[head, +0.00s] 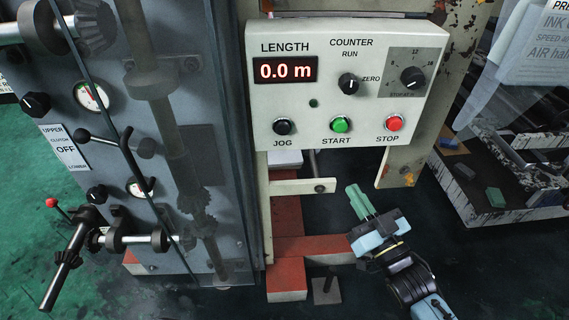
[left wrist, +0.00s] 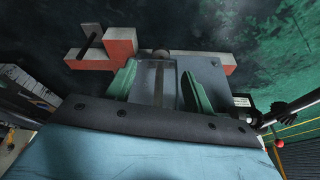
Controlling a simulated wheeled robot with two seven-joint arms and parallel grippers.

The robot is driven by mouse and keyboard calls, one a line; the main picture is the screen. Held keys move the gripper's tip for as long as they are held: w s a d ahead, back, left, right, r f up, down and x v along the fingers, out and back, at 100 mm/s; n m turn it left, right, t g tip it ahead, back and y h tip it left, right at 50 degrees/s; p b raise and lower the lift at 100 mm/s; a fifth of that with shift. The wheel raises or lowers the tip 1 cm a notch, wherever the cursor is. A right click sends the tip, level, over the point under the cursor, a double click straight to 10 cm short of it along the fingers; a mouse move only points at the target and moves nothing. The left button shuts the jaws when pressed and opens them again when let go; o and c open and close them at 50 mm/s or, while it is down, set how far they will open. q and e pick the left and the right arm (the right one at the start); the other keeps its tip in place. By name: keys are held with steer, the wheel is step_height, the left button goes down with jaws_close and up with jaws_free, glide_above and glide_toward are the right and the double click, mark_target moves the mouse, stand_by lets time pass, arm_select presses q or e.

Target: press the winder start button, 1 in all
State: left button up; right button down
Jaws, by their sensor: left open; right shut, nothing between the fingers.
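The green START button (head: 340,125) sits in the middle of the lower row on the cream control panel (head: 270,127). The black JOG button (head: 282,127) is on its left and the red STOP button (head: 394,123) on its right. The display (head: 286,70) reads 0.0 m. My right gripper (head: 357,190) is shut and empty, its green fingers pointing up, below the panel and apart from the START button. My left gripper (left wrist: 157,85) shows in the left wrist view with its green fingers apart and nothing between them. It does not show in the head view.
A grey machine cabinet (head: 205,130) with gauges, shafts and levers stands at the left. A cream bracket bar (head: 302,187) juts out below the panel. Red blocks (head: 288,275) lie on the dark floor. A tray (head: 475,190) with small blocks is at the right.

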mark_target(340, 126)
arm_select(q)
steer(key=shift+t, duration=0.3)
steer(key=b+v, duration=0.1)
steer(key=v, duration=0.1)
steer(key=w+b+v, duration=0.1)
steer(key=v, duration=0.2)
steer(key=shift+s+r+b, duration=0.1)
steer(key=shift+r+b, duration=0.3)
steer(key=shift+r, duration=0.1)
arm_select(e)
steer(key=s+a+r+n+t+y, duration=0.1)
steer(key=s+r+y, duration=0.3)
steer(key=r, duration=0.6)
steer(key=shift+s+a+r+n+t+y, duration=0.15)
steer(key=shift+a+n+t+y, duration=0.25)
steer(key=shift+a+n+y, duration=0.35)
steer(key=shift+d, duration=0.1)
